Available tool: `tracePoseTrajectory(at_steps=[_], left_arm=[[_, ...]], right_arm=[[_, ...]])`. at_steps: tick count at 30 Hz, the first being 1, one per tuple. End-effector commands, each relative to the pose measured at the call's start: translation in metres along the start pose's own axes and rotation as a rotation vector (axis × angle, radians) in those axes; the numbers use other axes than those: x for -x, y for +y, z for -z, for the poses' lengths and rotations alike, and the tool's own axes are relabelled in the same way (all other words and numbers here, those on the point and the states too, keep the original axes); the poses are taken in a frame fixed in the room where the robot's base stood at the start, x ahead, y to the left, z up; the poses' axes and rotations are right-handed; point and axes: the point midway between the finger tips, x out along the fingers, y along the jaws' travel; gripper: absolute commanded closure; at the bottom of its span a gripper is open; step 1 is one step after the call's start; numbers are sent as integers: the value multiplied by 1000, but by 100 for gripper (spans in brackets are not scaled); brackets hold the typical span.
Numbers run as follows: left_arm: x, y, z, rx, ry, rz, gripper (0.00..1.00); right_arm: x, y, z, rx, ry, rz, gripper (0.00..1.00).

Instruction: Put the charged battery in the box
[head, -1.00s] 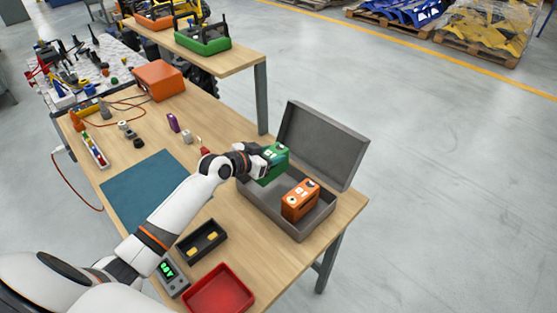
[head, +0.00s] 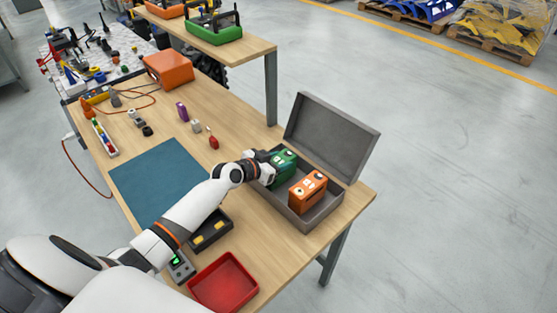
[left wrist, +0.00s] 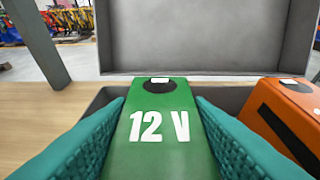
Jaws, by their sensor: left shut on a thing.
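A green battery (head: 284,168) marked "12 V" is between the fingers of my left gripper (head: 268,169). In the left wrist view the teal finger pads press on both sides of the green battery (left wrist: 153,130). It is upright inside the left part of the open grey box (head: 322,217); its bottom is hidden, so I cannot tell if it touches the floor. An orange battery (head: 308,192) stands in the box to its right, also seen in the left wrist view (left wrist: 290,115). My right gripper is not in view.
The box lid (head: 333,137) stands open at the back. A charger with a green display (head: 180,267), a black tray (head: 211,235), a red tray (head: 224,284) and a blue mat (head: 158,176) lie on the table. A shelf post (head: 271,88) rises behind the box.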

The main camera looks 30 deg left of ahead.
Motion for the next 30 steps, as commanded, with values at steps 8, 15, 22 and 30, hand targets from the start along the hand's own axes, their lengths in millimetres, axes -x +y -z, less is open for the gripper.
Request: tracePoseTrajectory(at_steps=[8, 15, 22, 30], left_arm=[[0, 0, 1, -1, 1, 0, 33], [1, 0, -2, 0, 1, 0, 33], [34, 0, 1, -4, 4, 1, 33], [92, 0, 1, -5, 3, 1, 33]], right_arm=[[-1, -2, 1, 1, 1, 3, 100], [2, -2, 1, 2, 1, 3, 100], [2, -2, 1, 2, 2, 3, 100], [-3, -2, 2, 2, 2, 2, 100]])
